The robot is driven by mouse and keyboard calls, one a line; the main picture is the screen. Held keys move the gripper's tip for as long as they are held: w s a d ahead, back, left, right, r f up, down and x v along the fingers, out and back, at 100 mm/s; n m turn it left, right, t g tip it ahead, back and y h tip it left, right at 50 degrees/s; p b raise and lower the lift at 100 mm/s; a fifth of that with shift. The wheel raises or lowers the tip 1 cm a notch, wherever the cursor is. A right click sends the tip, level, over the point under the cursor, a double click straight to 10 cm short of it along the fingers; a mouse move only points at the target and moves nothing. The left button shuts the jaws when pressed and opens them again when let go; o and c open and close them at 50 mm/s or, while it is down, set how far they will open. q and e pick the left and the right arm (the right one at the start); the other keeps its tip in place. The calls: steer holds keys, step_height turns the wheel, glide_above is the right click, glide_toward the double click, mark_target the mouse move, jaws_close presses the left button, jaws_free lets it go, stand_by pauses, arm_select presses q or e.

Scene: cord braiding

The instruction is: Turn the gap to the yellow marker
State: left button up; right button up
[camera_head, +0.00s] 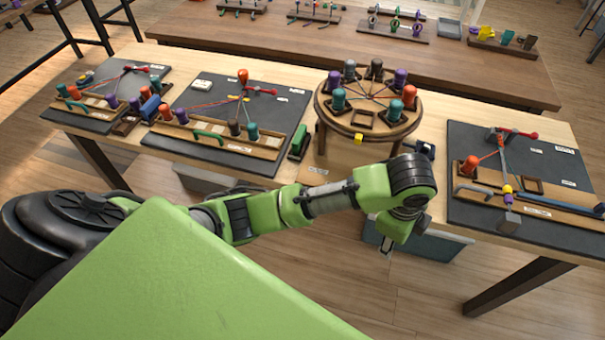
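The round wooden braiding stand (323,112) stands at the middle of the table. Several coloured bobbins ring its top, and thin cords run from them to the centre. The yellow marker (359,138) is a small block on the near rim. An empty square slot (363,118) lies on the near side, between two teal bobbins (338,99) (395,110), roughly in line with the marker. My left gripper (388,244) hangs pointing down in front of the table's near edge, below and apart from the stand. Its fingers are too small to read. My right gripper is out of view.
Dark mats with bobbin boards lie left (277,155) and right (500,226) of the stand. A green block (299,142) lies left of the stand. A grey bin (440,247) sits below the table's near edge. Another bench (290,38) stands behind.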

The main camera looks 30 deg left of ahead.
arm_select(q)
steer(key=s+a+f+n, duration=0.7)
steer(key=f+n, duration=0.1)
steer(key=f, duration=0.1)
steer(key=s+a+f+n+t, duration=0.1)
steer(key=s+a+f+n, duration=0.6)
steer(key=f, duration=0.3)
steer(key=shift+s+a+n, duration=0.3)
steer(key=shift+a+n, duration=0.3)
